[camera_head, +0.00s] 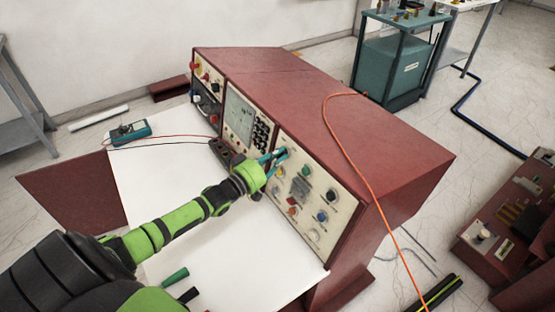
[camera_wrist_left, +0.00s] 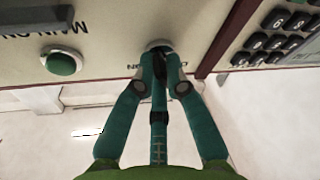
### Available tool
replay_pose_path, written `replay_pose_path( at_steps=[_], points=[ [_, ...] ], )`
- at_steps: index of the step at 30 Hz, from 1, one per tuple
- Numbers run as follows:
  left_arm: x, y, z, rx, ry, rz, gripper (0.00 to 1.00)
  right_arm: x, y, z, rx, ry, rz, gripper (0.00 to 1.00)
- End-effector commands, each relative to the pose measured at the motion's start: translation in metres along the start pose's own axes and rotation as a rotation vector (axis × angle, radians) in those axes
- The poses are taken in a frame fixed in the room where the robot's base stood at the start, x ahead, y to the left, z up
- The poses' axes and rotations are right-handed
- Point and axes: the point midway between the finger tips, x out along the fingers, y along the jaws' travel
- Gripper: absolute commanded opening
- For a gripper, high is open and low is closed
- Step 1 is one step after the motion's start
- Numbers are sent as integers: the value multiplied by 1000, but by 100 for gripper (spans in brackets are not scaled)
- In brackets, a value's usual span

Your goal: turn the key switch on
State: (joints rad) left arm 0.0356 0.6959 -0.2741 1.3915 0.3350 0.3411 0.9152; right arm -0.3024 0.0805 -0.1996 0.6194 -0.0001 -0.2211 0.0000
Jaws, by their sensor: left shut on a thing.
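The key switch (camera_wrist_left: 158,44) is on the cream front panel (camera_head: 334,215) of the red console, at the panel's upper left corner. In the left wrist view its round light collar shows at the fingertips, with lettering partly hidden beside it. My left gripper (camera_head: 278,157) reaches the panel from the left. In the left wrist view its teal fingers (camera_wrist_left: 160,60) are closed together on the key, right against the collar. The key is mostly hidden between the fingers, so its angle cannot be told. My right gripper is in neither view.
A green button (camera_wrist_left: 62,63) sits beside the switch, and a keypad (camera_wrist_left: 280,38) is on the adjoining panel. Several knobs and buttons lie close by on the same panel. A teal multimeter (camera_head: 130,131) with cables lies on the white tabletop (camera_head: 165,190). An orange cable (camera_head: 358,165) crosses the console.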

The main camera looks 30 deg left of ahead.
Motion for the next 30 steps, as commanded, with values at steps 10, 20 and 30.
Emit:
replay_pose_path(
  at_steps=[10, 20, 30],
  points=[
    [0, -4, 4, 312, 0, 106, 0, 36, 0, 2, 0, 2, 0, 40],
    [0, -6, 3, 608, 1, 208, 0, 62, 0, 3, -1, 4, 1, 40],
    [0, -8, 2, 913, 1, 311, 0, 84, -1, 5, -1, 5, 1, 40]
  ],
)
